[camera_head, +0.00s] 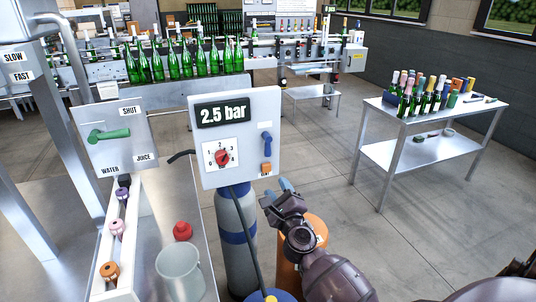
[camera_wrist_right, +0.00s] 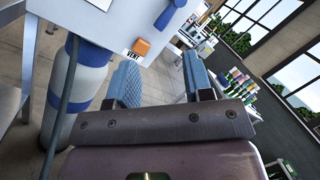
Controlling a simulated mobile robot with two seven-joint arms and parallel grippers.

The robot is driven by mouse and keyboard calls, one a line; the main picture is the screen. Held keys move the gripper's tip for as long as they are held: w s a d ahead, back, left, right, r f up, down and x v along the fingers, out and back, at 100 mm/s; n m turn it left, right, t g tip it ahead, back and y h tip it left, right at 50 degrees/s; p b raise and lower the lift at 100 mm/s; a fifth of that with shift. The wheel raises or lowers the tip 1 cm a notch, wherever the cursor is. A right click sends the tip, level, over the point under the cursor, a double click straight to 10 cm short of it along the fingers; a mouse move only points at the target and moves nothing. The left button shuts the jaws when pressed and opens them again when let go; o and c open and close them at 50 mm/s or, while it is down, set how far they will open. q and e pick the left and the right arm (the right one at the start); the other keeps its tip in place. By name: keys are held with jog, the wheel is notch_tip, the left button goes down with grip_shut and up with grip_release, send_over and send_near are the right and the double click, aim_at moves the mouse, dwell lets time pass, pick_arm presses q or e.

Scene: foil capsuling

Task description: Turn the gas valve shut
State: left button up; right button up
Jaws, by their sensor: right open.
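A white panel (camera_head: 235,165) with a 2.5 bar display (camera_head: 223,112) and a red dial knob (camera_head: 223,157) stands in front of a grey-and-blue gas cylinder (camera_head: 238,240). A blue valve lever (camera_head: 266,144) is on the panel's right side, upright with a slight tilt; it also shows at the top of the right wrist view (camera_wrist_right: 166,14). Below it is an orange VENT button (camera_head: 266,168). My right gripper (camera_head: 283,186) is open and empty, just below and right of the panel, apart from the lever. My left gripper is out of view.
A second panel with a green lever (camera_head: 109,134), marked SHUT, WATER and JUICE, stands at left. A metal bucket (camera_head: 180,272) and red cap (camera_head: 182,231) are on the bench. An orange cylinder (camera_head: 290,268) is beneath my right arm. A bottle table (camera_head: 425,115) stands right, with open floor before it.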

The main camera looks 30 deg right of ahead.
aim_at(268, 151)
jog(key=w+d+m+g, duration=0.1)
jog(key=w+d+m, duration=0.1)
jog(key=w, duration=0.3)
jog(key=w+d+r+m+g+h+b, duration=0.1)
jog(key=w+d+m, duration=0.2)
jog(key=w+m, duration=0.2)
jog(key=w+d+m+g+b, duration=0.1)
jog(key=w+d+m, duration=0.1)
jog(key=w+m, duration=0.2)
jog(key=shift+w+d+r+h, duration=0.1)
jog(key=shift+w+r+h, duration=0.05)
jog(key=shift+w, duration=0.35)
jog(key=shift+w+d+r+h, duration=0.1)
jog(key=shift+w+r+h, duration=0.05)
jog(key=shift+w, duration=0.35)
grip_shut()
